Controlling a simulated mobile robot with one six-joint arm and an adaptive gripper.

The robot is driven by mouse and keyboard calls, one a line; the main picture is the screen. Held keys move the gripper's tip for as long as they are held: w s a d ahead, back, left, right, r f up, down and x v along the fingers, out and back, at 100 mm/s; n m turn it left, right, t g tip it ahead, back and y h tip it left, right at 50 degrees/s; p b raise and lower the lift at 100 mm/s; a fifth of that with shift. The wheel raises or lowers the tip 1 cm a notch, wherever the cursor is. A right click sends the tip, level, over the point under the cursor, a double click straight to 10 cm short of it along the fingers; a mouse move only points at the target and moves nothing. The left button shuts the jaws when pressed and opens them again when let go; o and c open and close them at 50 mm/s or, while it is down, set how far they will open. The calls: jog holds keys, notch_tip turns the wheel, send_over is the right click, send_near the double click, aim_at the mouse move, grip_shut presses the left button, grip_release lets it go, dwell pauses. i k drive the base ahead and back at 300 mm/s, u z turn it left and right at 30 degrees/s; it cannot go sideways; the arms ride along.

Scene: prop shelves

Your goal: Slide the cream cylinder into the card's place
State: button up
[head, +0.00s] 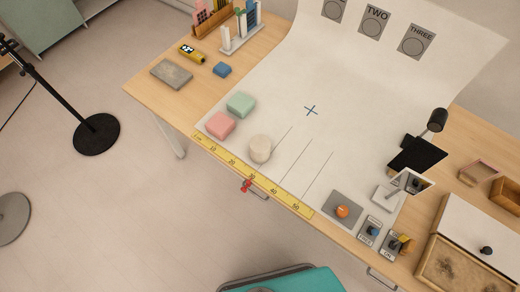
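The cream cylinder (260,149) stands upright on the white sheet, just behind the yellow ruler (250,174) and beside the leftmost of the thin drawn lines. A pink block (220,125) and a mint green block (241,104) are to its left and behind it. Grey cards with circles hang on the backdrop: one marked TWO (374,22), one marked THREE (417,42), and one cut off at the top (334,10). Which card the task means, I cannot tell. My gripper is not in view.
A blue cross (311,111) marks the open middle of the white sheet (335,125). A grey slab (171,74) and small blue block (222,69) lie left.

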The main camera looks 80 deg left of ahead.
aim_at(259, 145)
jog(key=u, duration=3.2)
jog(key=k, duration=0.45)
jog(key=z, duration=0.35)
